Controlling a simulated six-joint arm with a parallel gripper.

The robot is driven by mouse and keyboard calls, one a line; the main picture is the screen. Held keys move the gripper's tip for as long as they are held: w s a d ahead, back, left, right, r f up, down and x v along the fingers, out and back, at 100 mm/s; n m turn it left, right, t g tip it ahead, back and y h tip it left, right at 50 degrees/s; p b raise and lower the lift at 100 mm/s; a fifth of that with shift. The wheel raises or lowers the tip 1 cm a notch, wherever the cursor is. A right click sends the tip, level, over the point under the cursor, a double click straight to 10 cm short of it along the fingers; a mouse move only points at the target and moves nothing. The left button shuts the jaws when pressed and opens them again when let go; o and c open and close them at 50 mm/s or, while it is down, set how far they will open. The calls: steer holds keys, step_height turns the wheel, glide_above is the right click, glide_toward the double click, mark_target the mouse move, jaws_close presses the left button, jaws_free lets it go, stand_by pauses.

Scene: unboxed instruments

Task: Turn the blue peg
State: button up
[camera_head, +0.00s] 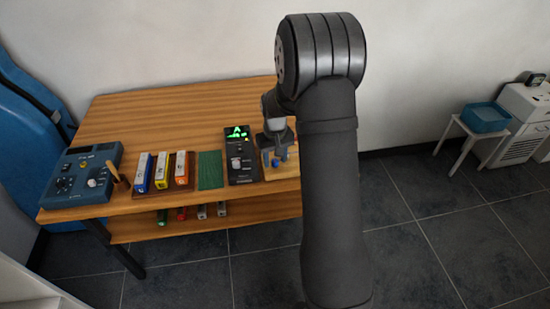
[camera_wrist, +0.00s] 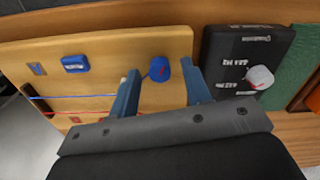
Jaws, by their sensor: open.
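My gripper (camera_wrist: 163,76) is open, with one finger to the left of the peg and one to the right. Gaps show between peg and fingers, and nothing is held. Which small blue spot there is the peg, I cannot tell.
A black instrument with a white knob (camera_wrist: 260,77) stands right of the board in the wrist view. A blue block (camera_wrist: 75,64) and red and blue cords lie on the board's left part. A blue console (camera_head: 82,175) stands at the table's far left; the back of the table is clear.

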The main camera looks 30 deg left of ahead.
steer(key=shift+f, duration=0.15)
jaws_close()
steer(key=shift+m, duration=0.4)
steer(key=m, duration=0.4)
steer(key=shift+m, duration=0.4)
steer(key=m, duration=0.4)
steer(key=shift+m, duration=0.3)
